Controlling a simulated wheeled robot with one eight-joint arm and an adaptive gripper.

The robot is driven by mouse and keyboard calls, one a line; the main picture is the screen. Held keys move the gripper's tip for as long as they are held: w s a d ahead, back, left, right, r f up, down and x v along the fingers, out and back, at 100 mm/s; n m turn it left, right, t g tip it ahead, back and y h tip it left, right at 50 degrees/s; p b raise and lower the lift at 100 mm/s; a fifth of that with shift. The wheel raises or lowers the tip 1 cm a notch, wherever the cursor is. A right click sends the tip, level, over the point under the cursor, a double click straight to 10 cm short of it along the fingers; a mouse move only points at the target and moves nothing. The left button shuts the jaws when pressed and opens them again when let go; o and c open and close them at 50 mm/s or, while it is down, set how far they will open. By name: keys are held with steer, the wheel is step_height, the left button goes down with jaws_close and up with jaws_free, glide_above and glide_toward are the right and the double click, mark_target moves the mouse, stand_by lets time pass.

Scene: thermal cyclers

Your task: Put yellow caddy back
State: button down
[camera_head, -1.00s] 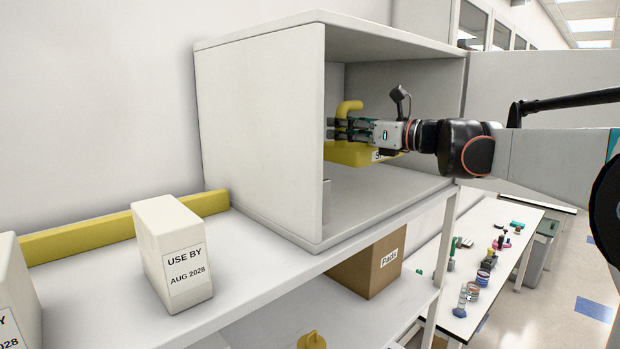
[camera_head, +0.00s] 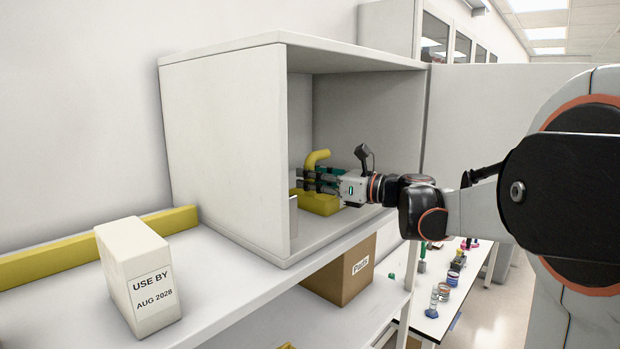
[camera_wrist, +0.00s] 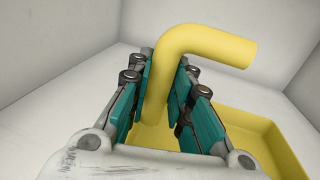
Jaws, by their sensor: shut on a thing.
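The yellow caddy (camera_head: 320,204) is inside the open white cabinet (camera_head: 225,150), at or just above its floor; I cannot tell if it touches. Its bent yellow handle (camera_head: 316,160) rises from the tray. My gripper (camera_head: 318,180) reaches in from the right and is shut on the handle. In the wrist view the handle (camera_wrist: 205,48) stands between the teal fingers of my gripper (camera_wrist: 175,100), with the caddy's tray (camera_wrist: 255,135) below. The near part of the tray is hidden by my gripper.
The cabinet's open door (camera_head: 500,100) is at the right. A white box marked "USE BY AUG 2028" (camera_head: 150,285) stands on the shelf at left. A cardboard box (camera_head: 340,278) sits below. A table (camera_head: 435,318) with small items is at lower right.

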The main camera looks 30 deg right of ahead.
steer(key=shift+f, duration=0.1)
steer(key=c, duration=1.4)
jaws_free()
steer(key=shift+c, duration=0.2)
steer(key=shift+d, duration=0.1)
steer(key=v, duration=1.2)
steer(key=shift+w+b, duration=0.1)
steer(key=shift+b, duration=0.25)
